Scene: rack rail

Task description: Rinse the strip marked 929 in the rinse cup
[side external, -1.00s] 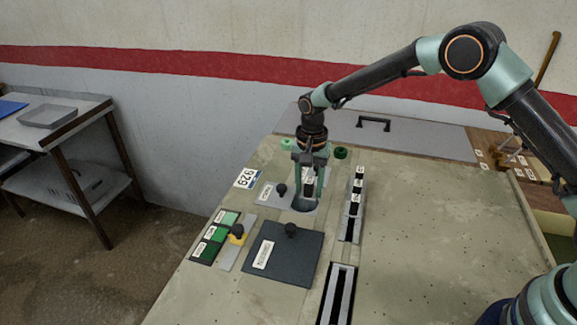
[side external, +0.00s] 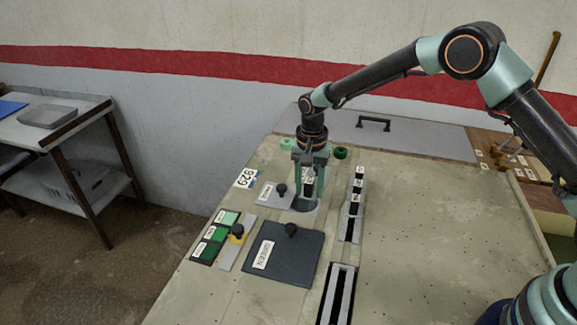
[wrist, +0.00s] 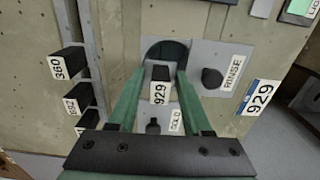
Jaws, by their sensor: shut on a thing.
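The strip marked 929 (wrist: 160,85) is held between the two green fingers of my gripper (wrist: 155,88), its white label facing the wrist camera. In the side view my gripper (side external: 308,192) points straight down at the dark round opening of the rinse cup (side external: 305,206). The rinse cup (wrist: 165,48) also shows in the wrist view, behind the strip, beside a plate labelled RINSE (wrist: 231,72) with a black knob. The strip's lower end is hidden, so I cannot tell how far it reaches into the cup.
A slotted rail (side external: 352,210) with several other labelled strips stands right of the cup. A dark square lid (side external: 275,262) with a knob lies in front. The bench's right half is clear.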

